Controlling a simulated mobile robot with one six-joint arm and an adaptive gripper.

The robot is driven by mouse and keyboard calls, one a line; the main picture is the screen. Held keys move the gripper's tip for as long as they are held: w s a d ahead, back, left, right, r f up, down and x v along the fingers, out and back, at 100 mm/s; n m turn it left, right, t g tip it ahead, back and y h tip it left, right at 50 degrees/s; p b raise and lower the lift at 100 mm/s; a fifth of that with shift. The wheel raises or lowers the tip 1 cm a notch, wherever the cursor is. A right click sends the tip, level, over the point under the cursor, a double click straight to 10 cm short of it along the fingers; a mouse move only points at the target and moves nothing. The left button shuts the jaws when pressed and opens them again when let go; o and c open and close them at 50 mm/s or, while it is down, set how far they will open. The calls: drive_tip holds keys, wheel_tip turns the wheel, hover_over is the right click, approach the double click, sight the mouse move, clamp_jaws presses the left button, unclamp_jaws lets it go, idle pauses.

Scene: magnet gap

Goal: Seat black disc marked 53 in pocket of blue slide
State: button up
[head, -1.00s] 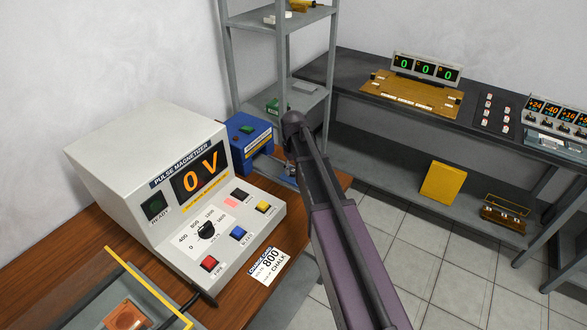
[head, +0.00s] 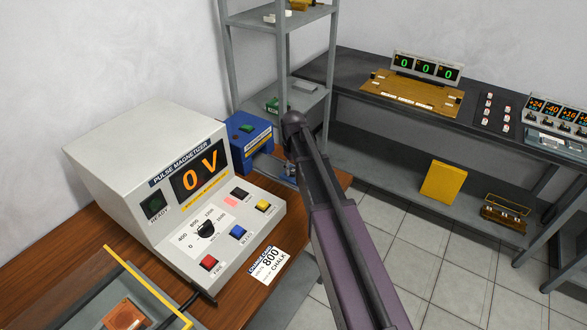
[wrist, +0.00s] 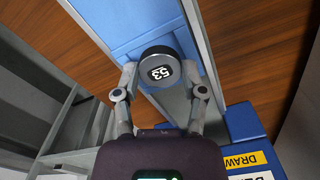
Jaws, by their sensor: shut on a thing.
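The black disc marked 53 (wrist: 162,68) is between the fingertips of my gripper (wrist: 160,82), its number facing the wrist camera. My gripper is shut on it. The blue slide (wrist: 135,22) lies beneath and beyond the disc in the wrist view, running between grey rails. The disc is over the slide; I cannot tell whether it touches it. The pocket is not visible, perhaps covered by the disc. In the head view my arm hides the gripper and the disc, and the slide by the blue box (head: 240,150) is mostly hidden.
The pulse magnetizer (head: 120,150), reading 0 V, stands left of the blue box on the wooden bench (head: 90,238). A grey shelf rack (head: 229,75) rises behind. A dark workbench (head: 345,70) stands at the right.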

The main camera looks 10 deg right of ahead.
drive_tip(key=shift+f, duration=0.2)
idle(0.4)
drive_tip(key=o, duration=1.2)
drive_tip(key=shift+c, duration=0.2)
drive_tip(key=shift+c, duration=0.2)
drive_tip(key=c, duration=0.5)
drive_tip(key=shift+r, duration=0.15)
drive_tip(key=shift+r+p, duration=2.15)
drive_tip(key=o, duration=0.6)
